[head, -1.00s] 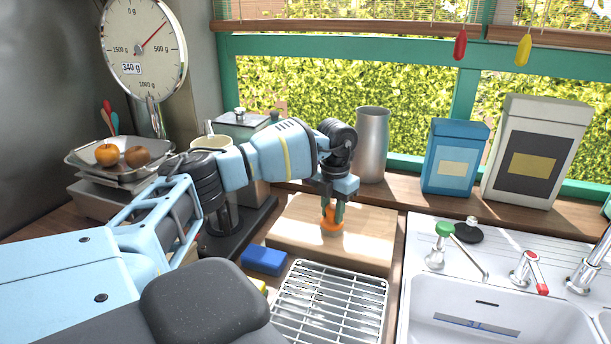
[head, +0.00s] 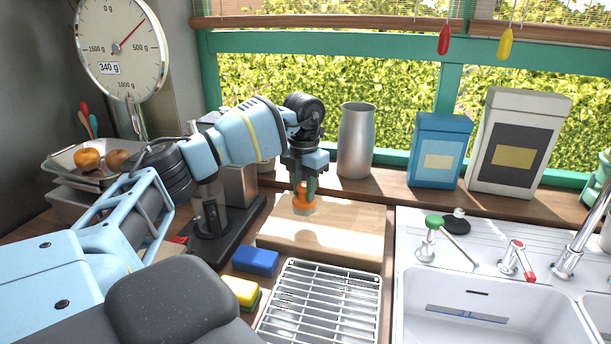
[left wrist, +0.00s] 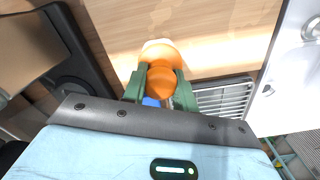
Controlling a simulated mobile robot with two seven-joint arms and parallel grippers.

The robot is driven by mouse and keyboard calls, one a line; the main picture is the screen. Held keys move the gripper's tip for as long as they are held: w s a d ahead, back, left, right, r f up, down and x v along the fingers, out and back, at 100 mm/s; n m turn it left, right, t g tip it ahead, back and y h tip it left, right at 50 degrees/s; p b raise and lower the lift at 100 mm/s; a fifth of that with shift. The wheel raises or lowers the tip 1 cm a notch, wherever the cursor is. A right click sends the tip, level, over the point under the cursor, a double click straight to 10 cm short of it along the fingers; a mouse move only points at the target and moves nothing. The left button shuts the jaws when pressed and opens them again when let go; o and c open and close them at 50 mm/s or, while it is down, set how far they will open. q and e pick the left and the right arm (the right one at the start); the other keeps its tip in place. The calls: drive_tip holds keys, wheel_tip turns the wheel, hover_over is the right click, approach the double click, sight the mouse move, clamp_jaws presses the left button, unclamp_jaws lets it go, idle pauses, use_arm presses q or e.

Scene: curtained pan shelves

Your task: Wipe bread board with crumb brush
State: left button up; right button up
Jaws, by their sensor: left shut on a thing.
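The bread board (head: 345,225) is a pale wooden slab on the counter behind the wire rack; it also shows in the left wrist view (left wrist: 190,22). The crumb brush (head: 303,206) has an orange handle, and its lower end is at the board's far left part. My left gripper (head: 304,190) is shut on the brush from above. In the left wrist view the orange brush (left wrist: 160,72) sits between the green fingers (left wrist: 160,90). Whether the bristles touch the board is hard to tell. My right gripper is not in view.
A wire rack (head: 318,305), a blue sponge (head: 256,261) and a yellow sponge (head: 242,290) lie in front of the board. A metal vase (head: 356,140) and boxes (head: 440,150) stand behind. The sink (head: 490,310) is right; a scale (head: 122,50) is left.

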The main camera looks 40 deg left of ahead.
use_arm(q)
drive_tip(key=shift+a+r, duration=0.2)
drive_tip(key=shift+r, duration=0.65)
drive_tip(key=shift+d+r, duration=0.1)
drive_tip(key=shift+r, duration=0.7)
drive_tip(key=shift+s, duration=0.1)
